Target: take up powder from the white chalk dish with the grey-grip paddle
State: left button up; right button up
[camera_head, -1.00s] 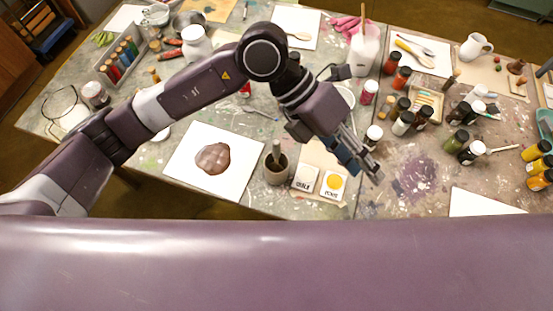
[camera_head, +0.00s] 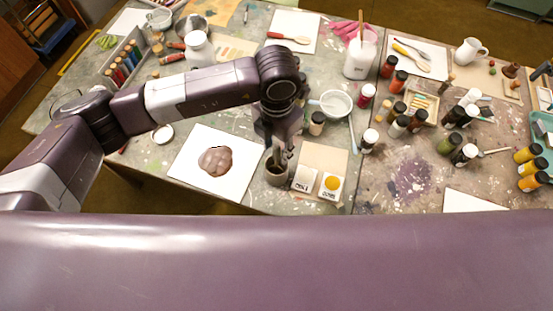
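The white chalk dish (camera_head: 304,178) sits on a tan board, beside a dish of yellow powder (camera_head: 332,183). A dark pot (camera_head: 276,175) stands just left of the board. My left gripper (camera_head: 277,155) points down right at the mouth of this pot. A handle that could be the grey-grip paddle stood in the pot earlier; the gripper now covers that spot. I cannot tell whether the fingers are open or shut on it. My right gripper is not in view.
A white sheet with a brown lump (camera_head: 215,160) lies left of the pot. Several paint bottles crowd the right table.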

pick_arm(q)
jog(key=shift+f, duration=0.45)
jog(key=shift+c, duration=0.2)
grip_shut()
jog(key=shift+r, duration=0.1)
notch_tip(320, 180, up, 20)
jog(key=b, duration=0.5)
jog(key=c, duration=0.8)
grip_release()
grip_shut()
